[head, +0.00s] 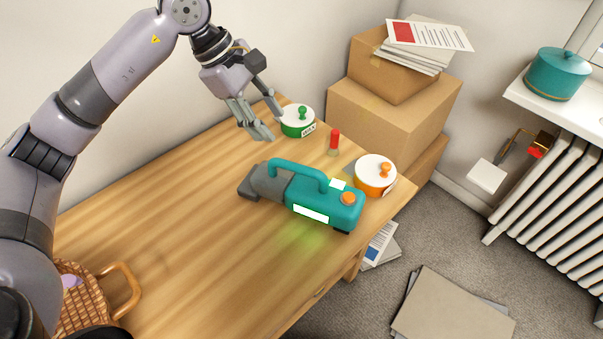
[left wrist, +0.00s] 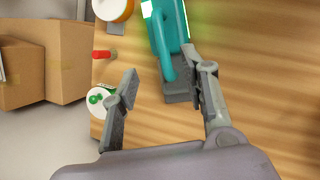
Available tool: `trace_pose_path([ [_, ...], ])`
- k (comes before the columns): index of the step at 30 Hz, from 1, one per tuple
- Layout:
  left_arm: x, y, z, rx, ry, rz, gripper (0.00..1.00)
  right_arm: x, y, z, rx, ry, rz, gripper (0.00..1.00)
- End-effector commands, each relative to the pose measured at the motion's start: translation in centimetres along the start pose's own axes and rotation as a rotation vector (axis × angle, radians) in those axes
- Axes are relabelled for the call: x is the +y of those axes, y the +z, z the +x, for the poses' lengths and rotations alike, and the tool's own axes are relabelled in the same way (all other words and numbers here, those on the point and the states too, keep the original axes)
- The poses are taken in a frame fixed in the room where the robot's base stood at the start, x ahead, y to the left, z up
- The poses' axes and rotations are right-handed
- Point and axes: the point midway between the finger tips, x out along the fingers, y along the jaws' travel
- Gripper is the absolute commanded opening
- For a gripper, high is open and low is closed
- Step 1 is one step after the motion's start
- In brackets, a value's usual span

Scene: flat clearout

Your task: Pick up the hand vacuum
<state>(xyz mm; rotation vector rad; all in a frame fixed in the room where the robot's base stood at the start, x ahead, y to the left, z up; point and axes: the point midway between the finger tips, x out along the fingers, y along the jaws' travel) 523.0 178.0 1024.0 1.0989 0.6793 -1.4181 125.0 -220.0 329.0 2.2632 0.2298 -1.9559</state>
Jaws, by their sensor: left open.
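The hand vacuum (head: 322,202) is teal with a dark grey nozzle, a looped handle and an orange button. It lies on the wooden dresser top (head: 190,230), nozzle toward the left. My left gripper (head: 268,118) is open and empty above the dresser, behind the vacuum in the head view. In the left wrist view the vacuum (left wrist: 172,40) is beyond the open fingers (left wrist: 160,80), with its nozzle end near the right finger. No contact between gripper and vacuum is visible. My right gripper is not in view.
A green-banded white tin (head: 297,121), a red-topped peg (head: 334,142) and an orange-banded white tin (head: 375,175) stand near the vacuum. A wicker basket (head: 88,300) is at front left. Cardboard boxes (head: 385,120) are stacked behind. The dresser's middle left is clear.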

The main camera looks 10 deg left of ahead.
Motion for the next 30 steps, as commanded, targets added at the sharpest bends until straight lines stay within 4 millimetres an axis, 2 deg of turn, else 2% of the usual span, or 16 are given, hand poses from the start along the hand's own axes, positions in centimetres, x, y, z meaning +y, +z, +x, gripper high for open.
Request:
trace_pose_path([
  [1,-0.1,-0.3,0.3,0.017,-0.001,0.008,0.41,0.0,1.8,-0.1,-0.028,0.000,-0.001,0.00],
  [4,-0.2,-0.3,1.7,0.022,-0.005,0.010,0.41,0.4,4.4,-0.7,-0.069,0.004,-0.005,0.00],
  [6,-0.2,-0.3,3.2,0.019,-0.006,0.009,0.41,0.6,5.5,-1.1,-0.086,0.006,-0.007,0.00],
  [9,-0.2,-0.3,5.4,0.017,-0.005,0.007,0.41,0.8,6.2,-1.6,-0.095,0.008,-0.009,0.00],
  [12,-0.2,-0.2,7.6,0.016,-0.005,0.008,0.41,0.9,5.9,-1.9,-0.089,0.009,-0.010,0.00],
  [15,-0.1,-0.3,9.5,0.016,-0.003,0.007,0.41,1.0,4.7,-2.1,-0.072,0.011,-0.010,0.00],
  [21,-0.1,-0.4,11.7,0.016,-0.001,0.006,0.41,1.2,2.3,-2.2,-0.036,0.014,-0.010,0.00],
  [26,0.0,-0.3,12.8,0.015,-0.002,0.006,0.41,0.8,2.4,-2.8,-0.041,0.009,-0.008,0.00],
  [30,0.2,-0.1,14.9,0.015,-0.004,0.005,0.41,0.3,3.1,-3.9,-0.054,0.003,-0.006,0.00],
])
